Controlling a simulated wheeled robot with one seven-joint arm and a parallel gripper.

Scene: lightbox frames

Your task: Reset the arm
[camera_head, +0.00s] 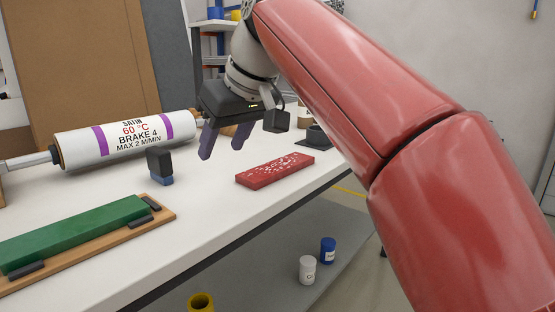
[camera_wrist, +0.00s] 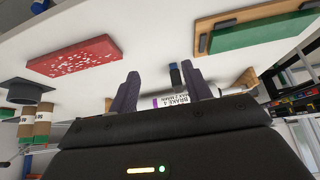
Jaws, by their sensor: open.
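My gripper (camera_head: 225,142) is raised above the white table (camera_head: 212,218), with its two dark fingers pointing down and spread apart. In the wrist view the fingers (camera_wrist: 160,95) are also apart with nothing held between them. My red arm comes in from the right in the head view. The gripper hangs behind and left of a red block with white specks (camera_head: 275,170); it also shows in the wrist view (camera_wrist: 75,55). The gripper touches nothing that I can see.
A labelled white roller (camera_head: 125,138) lies at the back left. A small dark block with a blue base (camera_head: 160,165) stands before it. A green slab (camera_head: 75,233) lies on a wooden board (camera_head: 165,214) at front left. Jars (camera_head: 307,269) stand below the table.

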